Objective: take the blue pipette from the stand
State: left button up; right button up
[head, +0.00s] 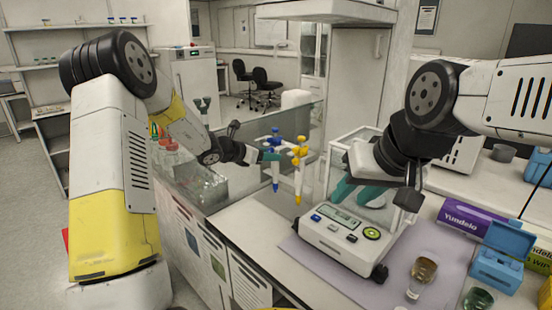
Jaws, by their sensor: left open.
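The blue pipette (276,172) hangs upright, tip down, left of a yellow-orange pipette (299,172). Their stand is hard to make out behind them. My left gripper (272,156) reaches in from the left with its teal fingers level with the upper body of the blue pipette. It is open; at this size I cannot tell whether the fingers touch the pipette or stand around it. My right gripper (357,193) points down in front of the glass-walled balance, with its two teal fingers apart and nothing visible between them.
The balance (340,237) stands on a purple mat (322,267), right of the pipettes. Beakers with brown (422,275) and green (478,299) liquid, a blue box (503,262) and a purple carton (468,218) lie right. Glassware (205,185) stands left of the pipettes. White counter in front of them is bare.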

aim_at(277, 166)
pick_arm(q)
jog(key=x, duration=0.4)
jog(key=shift+s+d+f, duration=0.1)
jog(key=shift+s, duration=0.05)
grip_shut()
